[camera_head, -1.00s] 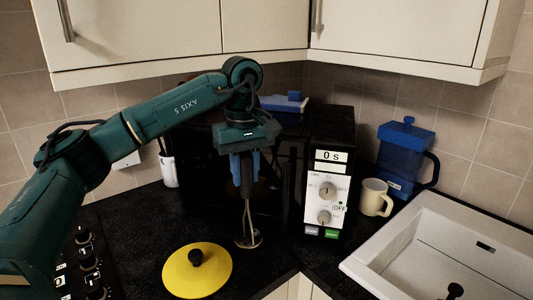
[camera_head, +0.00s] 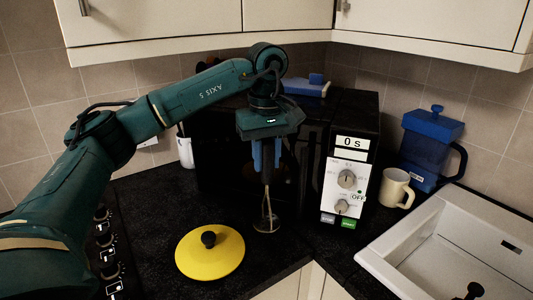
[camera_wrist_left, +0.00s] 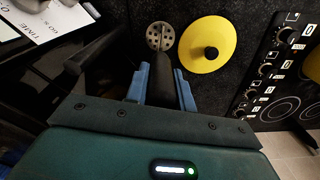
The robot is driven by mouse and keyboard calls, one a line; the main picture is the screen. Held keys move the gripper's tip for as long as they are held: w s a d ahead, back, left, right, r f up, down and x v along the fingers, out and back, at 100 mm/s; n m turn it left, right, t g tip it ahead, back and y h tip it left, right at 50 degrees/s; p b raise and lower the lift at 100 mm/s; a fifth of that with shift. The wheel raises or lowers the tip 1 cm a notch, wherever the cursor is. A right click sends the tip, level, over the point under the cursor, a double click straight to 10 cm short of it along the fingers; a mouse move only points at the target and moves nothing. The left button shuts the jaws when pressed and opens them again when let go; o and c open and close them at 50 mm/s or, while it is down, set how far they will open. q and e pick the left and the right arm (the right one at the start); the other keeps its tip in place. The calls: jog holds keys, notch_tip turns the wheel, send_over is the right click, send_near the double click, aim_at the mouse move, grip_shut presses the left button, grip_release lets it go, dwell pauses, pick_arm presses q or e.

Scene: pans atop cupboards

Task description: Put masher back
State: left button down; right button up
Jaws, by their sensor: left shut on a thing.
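My left gripper (camera_head: 266,155) points down in front of the microwave and is shut on the masher's dark handle. The masher (camera_head: 268,208) hangs upright, with its metal shaft and round head below the fingers. In the left wrist view, the blue fingers of the left gripper (camera_wrist_left: 162,88) lie on both sides of the handle, and the perforated round head of the masher (camera_wrist_left: 160,36) shows beyond. The head is close above the black worktop; I cannot tell whether it touches. My right gripper is not in view.
A yellow lid (camera_head: 225,258) lies left of the masher. Behind stand the microwave (camera_head: 347,175) and a white utensil pot (camera_head: 185,152), partly hidden by my arm. A mug (camera_head: 396,187), a blue jug (camera_head: 430,150) and the sink (camera_head: 400,240) are right. Hob knobs (camera_head: 108,270) are left. Cupboards (camera_head: 430,30) hang above.

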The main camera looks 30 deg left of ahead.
aim_at(267, 178)
pick_arm(q)
notch_tip(267, 178, down, 3)
jog(key=shift+b, duration=0.8)
jog(key=shift+f+b, duration=0.65)
jog(key=shift+f, duration=0.5)
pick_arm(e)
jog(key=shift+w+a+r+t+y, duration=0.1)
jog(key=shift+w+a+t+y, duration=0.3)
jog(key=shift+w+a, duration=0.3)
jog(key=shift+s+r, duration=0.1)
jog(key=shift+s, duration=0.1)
pick_arm(q)
jog(key=c, duration=1.1)
grip_release()
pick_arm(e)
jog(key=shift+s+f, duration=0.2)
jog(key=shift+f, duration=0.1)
